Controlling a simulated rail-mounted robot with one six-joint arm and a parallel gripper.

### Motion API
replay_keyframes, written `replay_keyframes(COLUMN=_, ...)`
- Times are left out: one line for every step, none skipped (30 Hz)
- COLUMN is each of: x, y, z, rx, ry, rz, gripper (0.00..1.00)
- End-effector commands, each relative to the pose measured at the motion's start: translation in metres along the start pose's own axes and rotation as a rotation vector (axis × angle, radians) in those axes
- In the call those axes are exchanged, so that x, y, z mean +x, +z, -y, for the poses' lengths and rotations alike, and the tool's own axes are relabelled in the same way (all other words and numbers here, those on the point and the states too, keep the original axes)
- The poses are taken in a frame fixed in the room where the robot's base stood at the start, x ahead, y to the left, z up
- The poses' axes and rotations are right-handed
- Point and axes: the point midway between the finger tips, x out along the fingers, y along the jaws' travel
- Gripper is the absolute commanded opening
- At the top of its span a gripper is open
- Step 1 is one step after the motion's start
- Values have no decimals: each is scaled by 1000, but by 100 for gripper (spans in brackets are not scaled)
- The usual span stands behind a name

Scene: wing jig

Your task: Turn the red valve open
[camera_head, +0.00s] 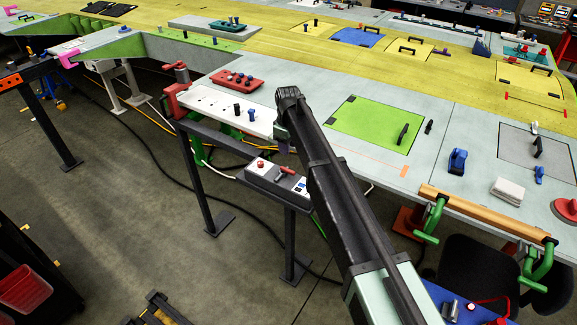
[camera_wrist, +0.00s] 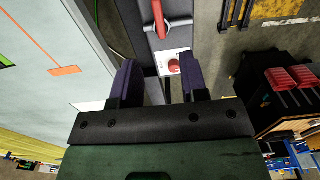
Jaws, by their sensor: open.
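The control box (camera_head: 262,183) stands on a dark post frame beside the wing table. A red lever-like handle (camera_head: 285,172), which looks like the red valve, sits on its top, with a round red button (camera_head: 260,163) to its left. In the wrist view the red handle (camera_wrist: 159,18) is at the top edge, partly cut off, and the red button (camera_wrist: 174,66) shows between the fingers. My gripper (camera_wrist: 158,60) is open and empty, with two dark purple fingers apart. It is above the box area and not touching the handle. In the head view my arm mostly hides the gripper.
The wing table (camera_head: 380,185) lies behind and right, with a green panel (camera_head: 375,125) and loose tools. A red tray (camera_head: 237,80) sits on the table. Green clamps (camera_head: 432,218) hold a wooden bar (camera_head: 485,213) at the front edge. Cables run across the floor.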

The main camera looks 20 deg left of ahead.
Motion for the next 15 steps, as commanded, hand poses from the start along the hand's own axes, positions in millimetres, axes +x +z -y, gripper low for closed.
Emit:
replay_keyframes(x=10, y=0, z=0, rx=1, ry=0, rz=0, gripper=40)
replay_keyframes(x=14, y=0, z=0, rx=1, ry=0, rz=0, gripper=40)
replay_keyframes(x=22, y=0, z=0, rx=2, ry=0, rz=0, gripper=40)
replay_keyframes(x=28, y=1, z=0, rx=2, ry=0, rz=0, gripper=40)
replay_keyframes(x=35, y=1, z=0, rx=2, ry=0, rz=0, gripper=40)
replay_keyframes(x=45, y=1, z=0, rx=3, ry=0, rz=0, gripper=40)
replay_keyframes(x=53, y=1, z=0, rx=3, ry=0, rz=0, gripper=40)
replay_keyframes(x=60, y=1, z=0, rx=3, ry=0, rz=0, gripper=40)
replay_keyframes(x=71, y=1, z=0, rx=3, ry=0, rz=0, gripper=40)
replay_keyframes(x=78, y=1, z=0, rx=4, ry=0, rz=0, gripper=40)
replay_keyframes(x=85, y=1, z=0, rx=4, ry=0, rz=0, gripper=40)
replay_keyframes(x=93, y=1, z=0, rx=4, ry=0, rz=0, gripper=40)
replay_keyframes(x=98, y=1, z=0, rx=4, ry=0, rz=0, gripper=40)
replay_keyframes(x=102, y=1, z=0, rx=4, ry=0, rz=0, gripper=40)
replay_keyframes(x=105, y=1, z=0, rx=4, ry=0, rz=0, gripper=40)
